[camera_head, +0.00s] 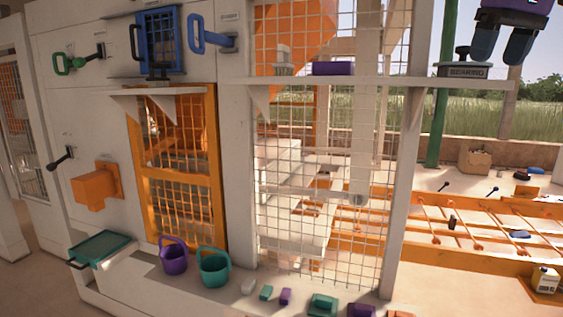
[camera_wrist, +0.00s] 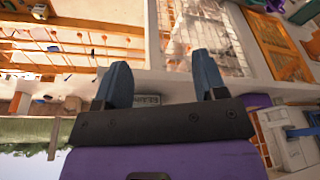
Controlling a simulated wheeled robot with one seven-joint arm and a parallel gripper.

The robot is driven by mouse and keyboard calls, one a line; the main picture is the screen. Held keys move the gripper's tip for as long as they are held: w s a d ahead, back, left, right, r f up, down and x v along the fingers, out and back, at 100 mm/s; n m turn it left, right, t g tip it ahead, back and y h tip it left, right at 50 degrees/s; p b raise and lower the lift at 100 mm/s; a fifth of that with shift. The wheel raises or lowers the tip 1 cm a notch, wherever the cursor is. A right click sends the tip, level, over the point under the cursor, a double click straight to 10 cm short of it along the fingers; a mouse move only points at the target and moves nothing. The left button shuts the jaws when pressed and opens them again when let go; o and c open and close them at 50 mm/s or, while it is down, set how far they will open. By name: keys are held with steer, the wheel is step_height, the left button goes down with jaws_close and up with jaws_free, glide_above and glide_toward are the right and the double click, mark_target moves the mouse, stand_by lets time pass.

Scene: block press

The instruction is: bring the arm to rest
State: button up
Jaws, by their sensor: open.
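My gripper (camera_head: 502,45) hangs at the top right in the head view, its two blue fingers pointing down. The fingers are apart with nothing between them. It shows above the right end of the white shelf (camera_head: 420,82), near a grey labelled box with a dark knob (camera_head: 462,70); I cannot tell the exact gap in depth. In the wrist view, which is upside down, the gripper (camera_wrist: 161,78) has both fingers spread and empty. Most of my arm is out of the head view.
A purple block (camera_head: 333,68) lies on the shelf before the wire mesh. Purple (camera_head: 173,256) and teal (camera_head: 214,267) buckets and several small blocks stand on the low ledge. Green (camera_head: 78,62) and blue (camera_head: 212,38) handles stick out from the wall. Open air lies right of the mesh.

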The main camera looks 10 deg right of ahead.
steer(key=s+a+f+t, duration=0.1)
steer(key=s+a+f, duration=0.4)
steer(key=a+f, duration=0.3)
steer(key=s+a+f+n+t, duration=0.1)
steer(key=s+a+f, duration=0.3)
steer(key=f, duration=1.2)
steer(key=a, duration=0.4)
steer(key=shift+s+a, duration=0.2)
steer(key=shift+s, duration=0.15)
